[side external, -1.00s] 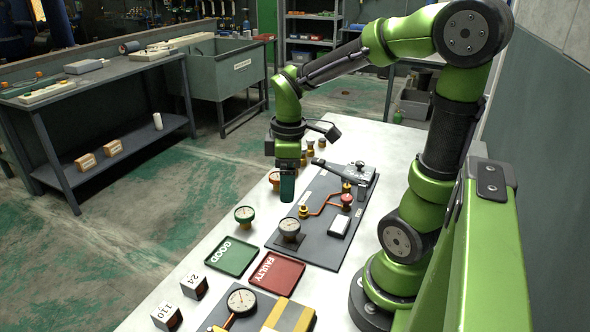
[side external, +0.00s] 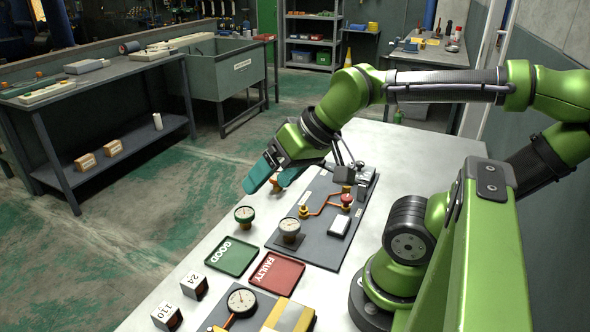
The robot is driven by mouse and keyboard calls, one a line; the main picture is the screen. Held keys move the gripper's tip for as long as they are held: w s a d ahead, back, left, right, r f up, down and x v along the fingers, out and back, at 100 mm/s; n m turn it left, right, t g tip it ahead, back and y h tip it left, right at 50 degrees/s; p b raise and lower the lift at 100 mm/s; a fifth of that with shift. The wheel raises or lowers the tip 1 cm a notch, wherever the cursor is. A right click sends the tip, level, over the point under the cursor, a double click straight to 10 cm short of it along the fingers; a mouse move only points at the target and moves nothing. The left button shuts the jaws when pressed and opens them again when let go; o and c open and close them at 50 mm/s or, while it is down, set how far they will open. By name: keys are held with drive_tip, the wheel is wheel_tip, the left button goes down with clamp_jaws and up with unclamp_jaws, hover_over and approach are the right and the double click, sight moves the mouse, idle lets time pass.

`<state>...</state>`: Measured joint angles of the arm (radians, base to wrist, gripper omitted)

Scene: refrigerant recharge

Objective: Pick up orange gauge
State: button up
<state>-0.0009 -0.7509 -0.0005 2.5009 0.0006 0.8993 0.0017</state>
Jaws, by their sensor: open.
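The orange gauge (side external: 276,186) stands on the white table near its far-left edge. Only a small orange part of it shows, between and behind my fingers; its dial is hidden. My gripper (side external: 270,181) is tilted down to the left, with its teal fingers spread apart at the gauge. Whether the fingers straddle the gauge or are in front of it, I cannot tell. Nothing is visibly held.
A green gauge (side external: 244,216) stands nearer the camera. The dark board (side external: 322,250) carries another gauge (side external: 290,228), orange pipes and a valve. A green GOOD tray (side external: 231,257) and red FAULTY tray (side external: 276,272) lie in front. Number blocks (side external: 194,285) stand front left.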

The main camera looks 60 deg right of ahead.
drive_tip(key=shift+o, duration=0.4)
drive_tip(key=w+d+f+g+h, duration=0.15)
drive_tip(key=w+d, duration=0.35)
drive_tip(key=d, duration=0.5)
drive_tip(key=w+d+f+g, duration=0.3)
drive_tip(key=w+d, duration=0.3)
drive_tip(key=d, duration=0.4)
drive_tip(key=w+d+f+g+h, duration=0.1)
drive_tip(key=w+d+f+g, duration=0.3)
drive_tip(key=d, duration=0.7)
drive_tip(key=shift+n+t+y, duration=0.25)
drive_tip(key=shift+n+t, duration=0.05)
drive_tip(key=shift+t, duration=0.35)
drive_tip(key=f, duration=1)
drive_tip(key=w+f, duration=0.1)
drive_tip(key=f, duration=0.4)
drive_tip(key=shift+w+a, duration=0.1)
drive_tip(key=shift+a, duration=0.1)
drive_tip(key=c, duration=1.1)
